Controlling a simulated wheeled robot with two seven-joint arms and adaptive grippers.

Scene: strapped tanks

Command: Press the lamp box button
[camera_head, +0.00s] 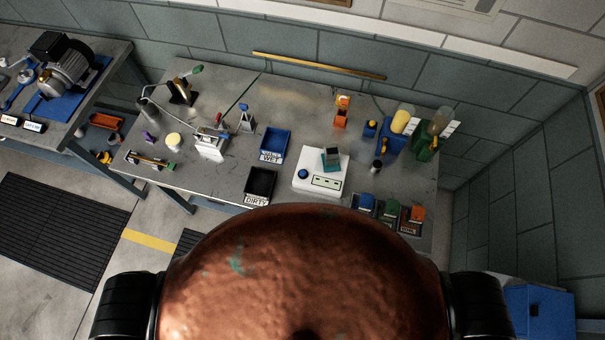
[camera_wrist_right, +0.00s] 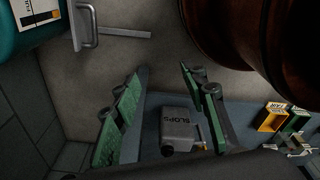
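I cannot tell for sure which thing is the lamp box. A small orange upright unit (camera_head: 341,117) with a yellow top stands at the back of the main bench. Nearer the front is a white box (camera_head: 311,186) with a round blue button-like knob (camera_head: 303,174), a greenish panel and a teal block on top. No gripper touches either. My right gripper (camera_wrist_right: 163,70) shows only in its wrist view; its green-padded fingers are apart, with nothing held. My left gripper is not in view.
A blue WET tray (camera_head: 275,143) and a black DIRTY tray (camera_head: 261,183) lie left of the white box. Blue and green units with cylinders (camera_head: 401,122) stand right. Small colored bins (camera_head: 390,208) line the front right. A side bench (camera_head: 108,50) is left.

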